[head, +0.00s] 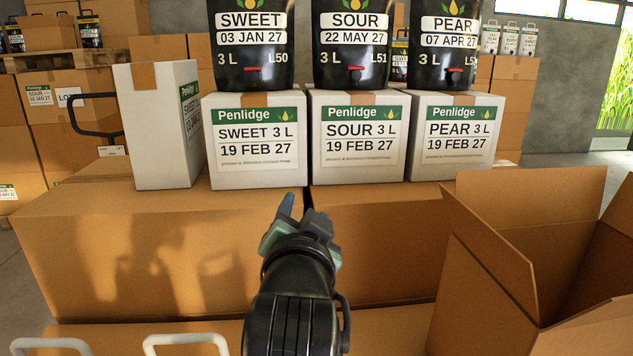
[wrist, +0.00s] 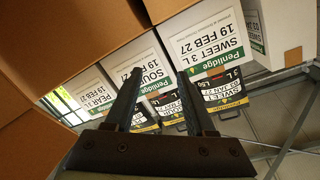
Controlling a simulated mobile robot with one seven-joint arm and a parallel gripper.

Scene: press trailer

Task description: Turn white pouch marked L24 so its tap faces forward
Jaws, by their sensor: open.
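No pouch in either view can be read as L24. Several small white pouches (head: 509,40) stand on cartons at the back right of the head view, with marks too small to read. Three black pouches stand on white boxes: SWEET L50 (head: 250,50), SOUR L51 (head: 351,52) and PEAR (head: 447,55). The red taps of SWEET and SOUR face me. My gripper (head: 298,222) is in front of the brown carton below the white boxes, apart from every pouch. In the wrist view my gripper (wrist: 160,72) has its fingers spread and nothing between them.
Another white box (head: 150,130) stands turned at left. An open brown carton (head: 500,260) blocks the right front.

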